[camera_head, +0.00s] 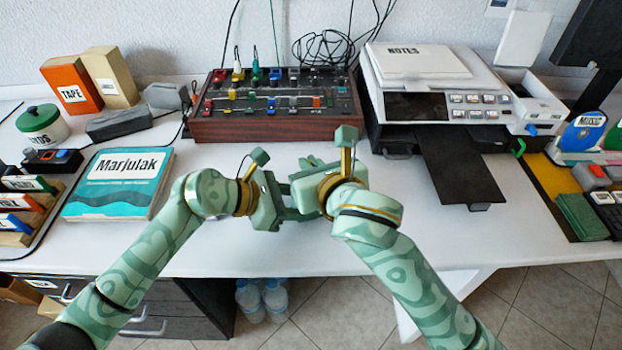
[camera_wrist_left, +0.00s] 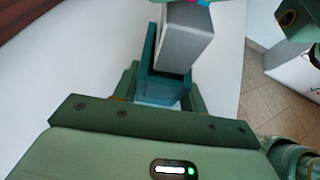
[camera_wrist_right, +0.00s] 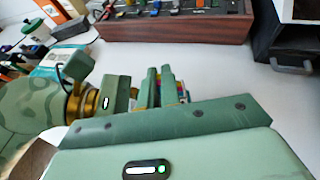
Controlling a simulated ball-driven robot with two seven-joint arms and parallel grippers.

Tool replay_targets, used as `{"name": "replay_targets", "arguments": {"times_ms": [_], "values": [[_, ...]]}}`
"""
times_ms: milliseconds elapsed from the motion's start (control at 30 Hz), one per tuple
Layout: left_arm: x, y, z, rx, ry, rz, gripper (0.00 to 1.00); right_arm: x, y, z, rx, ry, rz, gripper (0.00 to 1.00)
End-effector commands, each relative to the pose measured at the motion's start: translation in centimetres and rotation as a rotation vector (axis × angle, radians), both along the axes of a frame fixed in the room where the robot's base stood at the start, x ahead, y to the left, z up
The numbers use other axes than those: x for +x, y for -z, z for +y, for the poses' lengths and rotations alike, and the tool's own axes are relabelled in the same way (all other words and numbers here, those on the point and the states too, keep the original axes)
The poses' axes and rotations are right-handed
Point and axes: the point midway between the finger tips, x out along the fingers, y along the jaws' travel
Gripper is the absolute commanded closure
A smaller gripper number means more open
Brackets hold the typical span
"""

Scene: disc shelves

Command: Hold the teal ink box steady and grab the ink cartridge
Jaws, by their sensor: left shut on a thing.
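In the left wrist view the teal ink box (camera_wrist_left: 157,88) is clasped between the fingers of my left gripper (camera_wrist_left: 158,95). The grey ink cartridge (camera_wrist_left: 184,38) stands partly in the box and rises out of it; its coloured end is cut off at the top edge. In the head view my left gripper (camera_head: 283,200) and my right gripper (camera_head: 300,192) meet above the desk, hiding box and cartridge. In the right wrist view my right gripper's fingers (camera_wrist_right: 160,88) are close together, with multicoloured bits (camera_wrist_right: 183,92) beside and between them. Whether they grip the cartridge is unclear.
Behind the grippers stand a red-brown mixer (camera_head: 275,125) and a white printer (camera_head: 420,80) with a black tray (camera_head: 460,170). A teal book (camera_head: 118,182) lies to the left. The front of the white desk (camera_head: 240,255) is clear.

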Motion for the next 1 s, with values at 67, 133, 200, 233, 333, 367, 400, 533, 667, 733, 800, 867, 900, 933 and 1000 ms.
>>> {"name": "replay_targets", "arguments": {"times_ms": [67, 133, 200, 233, 333, 367, 400, 533, 667, 733, 800, 867, 900, 933, 1000], "values": [[0.0, 0.1, 0.0, 0.002, 0.0, 0.002, 0.7, 0.0, -2.0, 0.0, 0.002, -0.001, -0.005, 1.0], [0.0, 0.1, 0.0, 0.002, 0.0, 0.002, 0.7, 0.0, -3.5, 0.1, 0.002, -0.001, -0.005, 1.0], [0.0, 0.1, 0.0, 0.002, 0.0, 0.002, 0.7, 0.0, -4.5, 0.1, 0.003, -0.001, -0.003, 1.0], [0.0, 0.1, 0.0, 0.002, 0.0, 0.002, 0.7, 0.0, -4.9, 0.1, 0.001, -0.001, -0.003, 1.0], [0.0, 0.1, 0.0, 0.002, 0.0, 0.002, 0.7, 0.0, -5.7, 0.0, 0.001, -0.001, -0.002, 1.0], [0.0, 0.1, 0.0, 0.002, 0.0, 0.002, 0.7, 0.0, -5.8, 0.0, 0.001, -0.001, -0.001, 1.0], [0.0, 0.1, 0.0, 0.002, 0.0, 0.002, 0.7, 0.0, -5.9, 0.0, 0.0, -0.001, 0.0, 1.0], [0.0, 0.1, 0.0, 0.002, 0.0, 0.002, 0.7, 0.0, -5.9, 0.0, 0.0, -0.001, 0.0, 1.0], [0.0, 0.1, 0.0, 0.002, 0.0, 0.002, 0.41, 0.0, -5.9, 0.0, 0.0, -0.001, 0.0, 1.0], [0.0, 0.1, 0.0, 0.002, 0.0, 0.001, 0.32, 0.0, -5.9, 0.0, 0.0, -0.001, 0.0, 1.0], [0.0, 0.1, 0.0, 0.001, 0.0, 0.001, 0.32, 0.0, -5.9, 0.0, 0.0, 0.0, 0.0, 1.0], [0.0, 0.1, 0.0, 0.001, 0.0, 0.001, 0.32, 0.0, -5.9, 0.0, 0.0, 0.0, 0.0, 1.0], [0.0, 0.0, 0.0, 0.001, 0.0, 0.0, 0.32, 0.0, -5.9, 0.0, 0.0, 0.0, 0.0, 1.0], [0.0, 0.0, 0.0, 0.001, 0.0, 0.0, 0.32, 0.0, -5.9, 0.0, 0.0, 0.0, 0.0, 1.0], [0.0, 0.0, 0.2, 0.001, 0.0, 0.0, 0.32, 0.0, -5.9, 0.0, 0.0, 0.0, 0.0, 1.0]]}}
